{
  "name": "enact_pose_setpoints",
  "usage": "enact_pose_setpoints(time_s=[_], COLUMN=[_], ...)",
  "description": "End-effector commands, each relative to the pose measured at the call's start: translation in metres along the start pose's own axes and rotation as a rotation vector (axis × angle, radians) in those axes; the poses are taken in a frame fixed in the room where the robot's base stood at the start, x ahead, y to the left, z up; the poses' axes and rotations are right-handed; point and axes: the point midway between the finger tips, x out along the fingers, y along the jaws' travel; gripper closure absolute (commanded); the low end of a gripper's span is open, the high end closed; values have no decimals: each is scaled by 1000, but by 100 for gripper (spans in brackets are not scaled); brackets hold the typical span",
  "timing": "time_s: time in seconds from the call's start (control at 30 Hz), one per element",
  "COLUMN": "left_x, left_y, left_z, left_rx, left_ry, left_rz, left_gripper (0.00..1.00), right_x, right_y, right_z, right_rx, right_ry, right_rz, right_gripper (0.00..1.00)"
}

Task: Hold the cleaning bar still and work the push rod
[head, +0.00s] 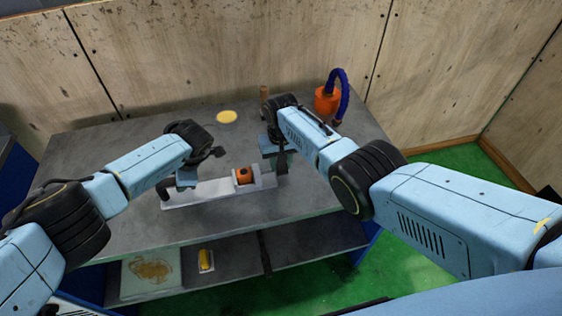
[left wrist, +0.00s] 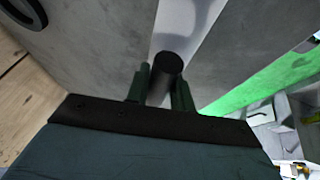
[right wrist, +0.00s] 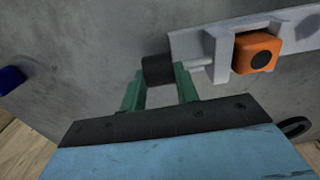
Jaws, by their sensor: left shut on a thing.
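The cleaning bar (head: 208,197) is a long pale bar on the grey table, with an orange block (head: 244,175) between two uprights near its right end. My left gripper (head: 172,189) is at the bar's left end. In the left wrist view its green fingers (left wrist: 163,92) are shut on an upright black handle (left wrist: 168,72). The push rod (right wrist: 200,66), a short pale rod with a black knob (right wrist: 158,69), sticks out beyond the right upright. My right gripper (right wrist: 160,92) is at this knob, fingers apart on either side of it. Their contact with the knob cannot be told.
An orange container (head: 327,100) with a blue hose stands at the table's back right. A yellow disc (head: 227,117) lies at the back. A shelf below holds a yellow item (head: 205,260). The table (head: 110,165) is clear to the left; wooden walls stand behind.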

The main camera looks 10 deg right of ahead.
Motion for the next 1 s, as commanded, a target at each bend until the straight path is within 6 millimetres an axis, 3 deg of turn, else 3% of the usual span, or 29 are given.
enact_pose_setpoints(time_s=[0.03,0.13,0.3,0.6,0.9,0.93,1.0], left_x=[0,0,0,0,-1,-1,-1], left_y=[0,0,0,0,0,0,0], left_z=[0,0,0,0,1,2,2], left_rx=[-1,-1,-1,0,1,1,1], left_ry=[1,1,2,2,-1,-2,-2], left_rz=[-1,-1,-1,0,1,1,2], left_gripper=[100,100,100,100,100,100,100], right_x=[0,0,0,0,0,0,0], right_y=[0,0,-2,-31,-34,-34,-34], right_z=[0,0,0,1,1,1,1], right_rx=[0,0,-1,-2,-3,-3,-3], right_ry=[0,0,-1,-3,-1,-2,-2], right_rz=[-1,-1,-1,-4,-6,-7,-7], right_gripper=[87,100,100,100,100,67,58])
